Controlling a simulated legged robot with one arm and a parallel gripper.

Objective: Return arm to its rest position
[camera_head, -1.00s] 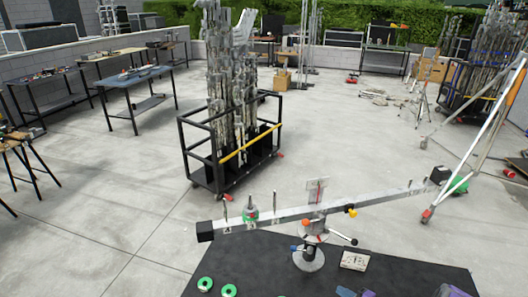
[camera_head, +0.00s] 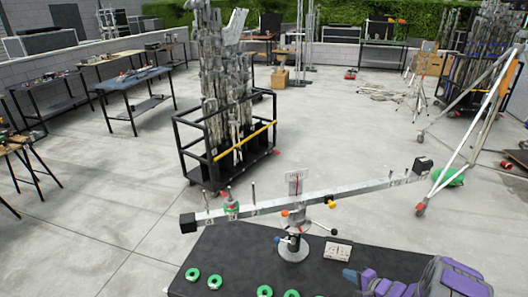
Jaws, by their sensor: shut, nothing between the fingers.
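My gripper (camera_head: 356,279), with purple and grey parts, shows at the bottom right above the dark table. Its fingers point left and look shut and empty, and its lower side is cut off by the frame edge. It is apart from the balance beam (camera_head: 330,196), which stands behind it on a round metal base (camera_head: 293,248). The beam tilts, right end higher. A green ring weight (camera_head: 231,208) sits on a peg near its left end.
Several green rings lie on the dark table (camera_head: 225,250), including one at the left (camera_head: 192,274). A small pale block (camera_head: 337,250) lies near the beam's base. A black cart (camera_head: 200,160) with metal stands is behind. Open concrete floor lies to the left.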

